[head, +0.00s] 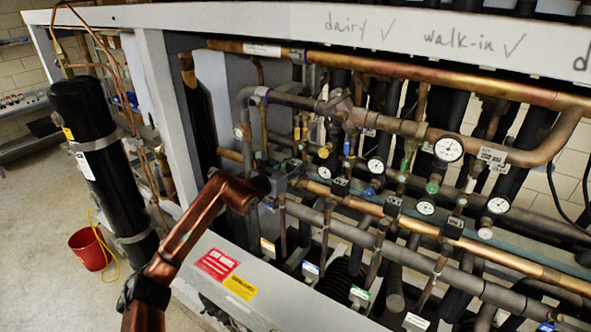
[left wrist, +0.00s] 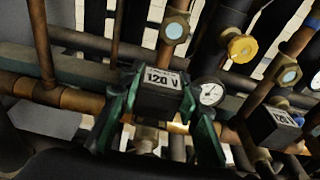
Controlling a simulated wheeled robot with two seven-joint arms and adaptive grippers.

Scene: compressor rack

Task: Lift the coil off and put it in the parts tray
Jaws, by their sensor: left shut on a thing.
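The coil (left wrist: 160,96) is a dark block with a white "120 V" label, on the valve piping. My left gripper (left wrist: 161,82) has its green fingers closed on the two sides of the coil. In the head view, my copper-coloured left arm reaches in from the lower left. My left gripper (head: 285,180) is small and dark there, at the left end of the valve row, and mostly hides the coil. Whether the coil is still fully seated on its stem cannot be told. I cannot make out a parts tray. My right gripper is out of view.
A second "120 V" coil (left wrist: 279,126) sits close to the right, near a gauge (left wrist: 211,93) and a yellow-capped valve (left wrist: 242,48). Pipes crowd the gripper. A black cylinder (head: 95,150) and red bucket (head: 88,250) stand left, with bare floor around them.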

